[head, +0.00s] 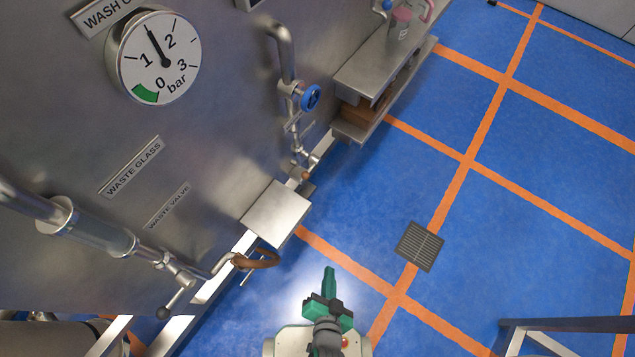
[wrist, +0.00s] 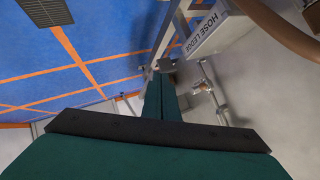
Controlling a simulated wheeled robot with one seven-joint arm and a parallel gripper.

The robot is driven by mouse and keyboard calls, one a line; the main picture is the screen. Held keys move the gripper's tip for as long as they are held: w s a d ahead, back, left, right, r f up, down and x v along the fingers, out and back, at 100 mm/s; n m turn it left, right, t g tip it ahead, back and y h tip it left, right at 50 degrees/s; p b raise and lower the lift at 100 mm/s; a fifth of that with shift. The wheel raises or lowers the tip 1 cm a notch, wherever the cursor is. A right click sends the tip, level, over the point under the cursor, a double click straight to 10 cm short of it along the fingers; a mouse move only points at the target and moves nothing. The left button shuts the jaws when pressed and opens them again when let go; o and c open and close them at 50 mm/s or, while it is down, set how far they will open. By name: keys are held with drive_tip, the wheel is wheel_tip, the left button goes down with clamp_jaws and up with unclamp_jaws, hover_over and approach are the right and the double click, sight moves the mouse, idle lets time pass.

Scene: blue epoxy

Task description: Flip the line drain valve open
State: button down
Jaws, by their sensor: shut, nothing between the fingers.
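My gripper (head: 329,280) has green fingers, shut and empty, out over the blue floor in the head view. In the wrist view its fingers (wrist: 162,95) lie together and point at the lower pipework. No label reading line drain valve shows. A small valve-like fitting (head: 312,160) with a short lever sits low on the right-hand steel pipe, below a blue handwheel (head: 310,97), farther off than my gripper and apart from it. Pipework on the wall (wrist: 207,88) shows right of the fingers in the wrist view. The lever's exact position is too small to tell.
The steel hose ledge (head: 277,213) juts out between my gripper and the small fitting. A brown hose (head: 262,260) hangs near it. A waste line lever with a black knob (head: 163,312) is at lower left. A steel shelf (head: 385,65) stands beyond. The floor right is open around a drain grate (head: 420,246).

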drive_tip(key=w+f+m+g+y, duration=0.35)
drive_tip(key=w+f+m, duration=0.6)
drive_tip(key=f, duration=0.45)
drive_tip(key=w+d+r+m+t+y, duration=0.1)
drive_tip(key=w+d+r+m+y, duration=0.1)
drive_tip(key=w, duration=0.5)
drive_tip(key=w+d+r+m+t+y, duration=0.1)
drive_tip(key=w+d+r+m+y, duration=0.1)
drive_tip(key=w+d+r+y, duration=0.2)
drive_tip(key=shift+w+d+r+m+y, duration=0.35)
drive_tip(key=shift+w+r+y, duration=1.25)
drive_tip(key=shift+r, duration=1.15)
drive_tip(key=shift+t, duration=0.25)
